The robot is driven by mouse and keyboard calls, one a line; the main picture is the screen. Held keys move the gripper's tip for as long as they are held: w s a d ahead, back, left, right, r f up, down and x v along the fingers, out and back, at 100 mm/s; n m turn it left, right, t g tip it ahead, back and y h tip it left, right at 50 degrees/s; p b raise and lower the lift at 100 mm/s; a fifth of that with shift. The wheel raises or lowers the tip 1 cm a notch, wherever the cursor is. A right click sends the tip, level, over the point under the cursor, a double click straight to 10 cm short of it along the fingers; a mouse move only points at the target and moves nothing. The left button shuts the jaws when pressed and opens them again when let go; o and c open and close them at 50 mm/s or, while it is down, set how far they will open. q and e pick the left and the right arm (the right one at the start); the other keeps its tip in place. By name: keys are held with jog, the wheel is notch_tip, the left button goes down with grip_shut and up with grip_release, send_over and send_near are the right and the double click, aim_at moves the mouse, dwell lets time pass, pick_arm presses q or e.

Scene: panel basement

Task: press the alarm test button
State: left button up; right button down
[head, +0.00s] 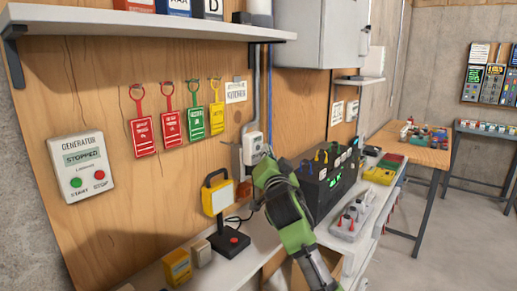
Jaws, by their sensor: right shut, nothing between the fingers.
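No label naming an alarm test button can be read in the head view. A small white wall box (252,148) sits at the end of a grey conduit on the wooden panel; its front details are too small to make out. My right gripper (266,157) is shut and empty, at the lower right of this box in the picture. Whether it touches the box I cannot tell. A red button (233,240) shows on a black base on the bench. The generator panel (80,165) reads "STOPPED" and has a green START and a red STOP button. My left gripper is not in view.
A yellow work lamp (216,194) stands left of my right arm. Red, green and yellow tags hang on the panel. A shelf (150,25) runs above.

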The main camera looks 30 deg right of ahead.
jog(key=shift+s, duration=0.15)
jog(key=s, duration=0.1)
jog(key=s+d, duration=0.1)
jog(key=s, duration=0.1)
jog(key=s+d+p, duration=0.1)
jog(key=shift+s, duration=0.35)
dwell(0.9)
